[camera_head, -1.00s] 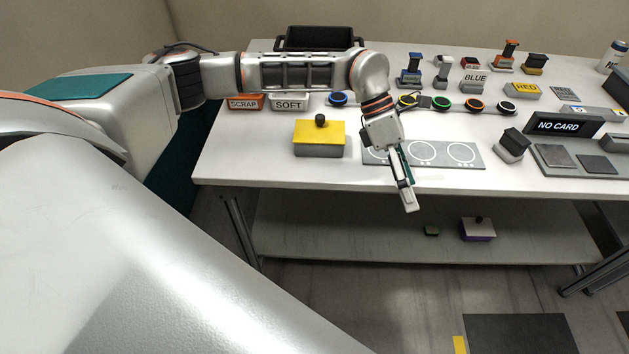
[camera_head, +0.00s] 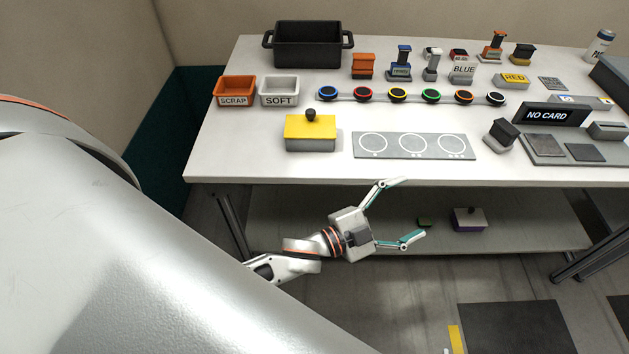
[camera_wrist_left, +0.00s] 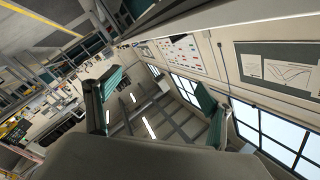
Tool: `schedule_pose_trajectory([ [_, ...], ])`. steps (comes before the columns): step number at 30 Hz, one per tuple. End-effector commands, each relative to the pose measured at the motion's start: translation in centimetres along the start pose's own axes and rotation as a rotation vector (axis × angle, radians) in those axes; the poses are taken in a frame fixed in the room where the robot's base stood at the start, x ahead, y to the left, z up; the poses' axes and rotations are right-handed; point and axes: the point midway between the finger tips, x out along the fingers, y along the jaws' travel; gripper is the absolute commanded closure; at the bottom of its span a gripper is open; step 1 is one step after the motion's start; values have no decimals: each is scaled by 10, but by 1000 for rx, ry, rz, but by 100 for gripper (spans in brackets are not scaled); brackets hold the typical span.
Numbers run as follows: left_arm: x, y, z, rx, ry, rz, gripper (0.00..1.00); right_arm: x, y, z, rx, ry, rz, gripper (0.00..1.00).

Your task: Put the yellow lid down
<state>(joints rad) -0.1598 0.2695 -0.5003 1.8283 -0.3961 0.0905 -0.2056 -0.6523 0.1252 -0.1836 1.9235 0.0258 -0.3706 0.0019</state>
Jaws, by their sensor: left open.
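The yellow lid (camera_head: 297,127) with a black knob (camera_head: 310,114) sits on a grey box (camera_head: 311,145) at the front left of the white table. My left gripper (camera_head: 407,211) is open and empty, in front of the table's front edge and to the right of the lid. Its two fingers are spread wide, and they also show in the left wrist view (camera_wrist_left: 158,112) with nothing between them. The left wrist view looks at walls and windows, not at the lid. My right gripper is not in view.
A grey plate with three circles (camera_head: 413,146) lies right of the lidded box. SCRAP (camera_head: 234,91) and SOFT (camera_head: 279,91) bins and a black crate (camera_head: 307,45) stand behind. A lower shelf (camera_head: 330,217) holds a purple box with a pale lid (camera_head: 469,220).

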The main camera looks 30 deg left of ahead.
Motion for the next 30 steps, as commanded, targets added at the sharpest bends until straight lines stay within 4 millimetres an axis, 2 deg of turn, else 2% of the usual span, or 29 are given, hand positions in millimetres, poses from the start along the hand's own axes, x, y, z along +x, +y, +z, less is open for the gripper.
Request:
schedule_pose_trajectory([
  [1, -25, 12, 31, -101, -114, -8, 19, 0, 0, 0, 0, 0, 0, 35],
  [3, -61, 27, 71, -229, -264, -19, 19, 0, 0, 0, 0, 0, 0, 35],
  [5, -95, 42, 100, -332, -385, -28, 19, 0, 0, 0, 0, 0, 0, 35],
  [6, -118, 52, 117, -392, -461, -32, 19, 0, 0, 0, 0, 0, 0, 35],
  [9, -172, 75, 148, -516, -618, -42, 19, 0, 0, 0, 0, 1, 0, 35],
  [12, -208, 90, 164, -594, -718, -49, 19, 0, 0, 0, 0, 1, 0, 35],
  [15, -228, 98, 172, -631, -768, -52, 19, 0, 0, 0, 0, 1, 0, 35],
  [17, -232, 100, 173, -640, -780, -53, 19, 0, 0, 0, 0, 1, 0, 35],
  [30, -232, 100, 173, -639, -780, -51, 19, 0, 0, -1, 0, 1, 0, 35],
])
